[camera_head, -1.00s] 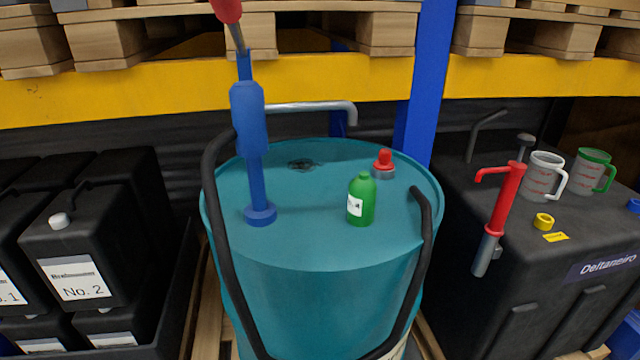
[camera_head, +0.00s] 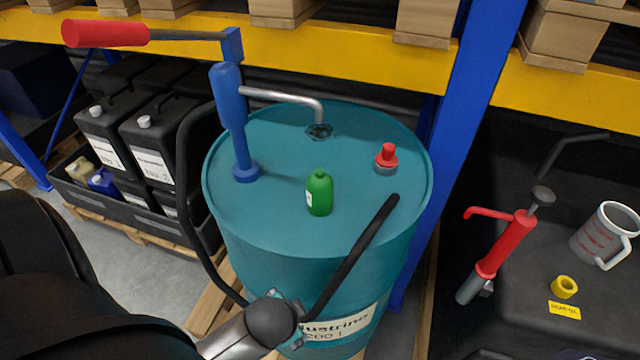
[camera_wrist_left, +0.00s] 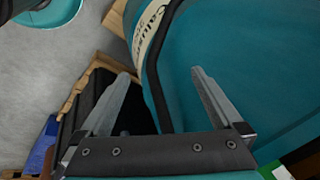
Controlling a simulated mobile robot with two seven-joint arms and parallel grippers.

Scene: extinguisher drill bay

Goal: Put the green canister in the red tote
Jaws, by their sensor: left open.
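The green canister (camera_head: 319,194), a small bottle with a white label, stands upright on top of the teal drum (camera_head: 275,225). No red tote is in view. My left arm comes in from the lower left in the head view, its far end low before the drum; its fingers cannot be made out there. In the left wrist view my left gripper (camera_wrist_left: 162,72) is open, with no object gripped. Its fingers point toward the drum's side, and a black hose (camera_wrist_left: 157,95) shows between them. A green and white patch at that view's lower right corner is too cropped to identify. My right gripper is not seen.
A blue hand pump (camera_head: 233,120) with a red handle (camera_head: 105,33) stands on the drum, its black hose (camera_head: 350,258) looping in front. A red-capped fitting (camera_head: 386,158) sits right of the canister. Black jerrycans (camera_head: 150,150) stand left; a red pump (camera_head: 507,243) and mug (camera_head: 606,234) are right.

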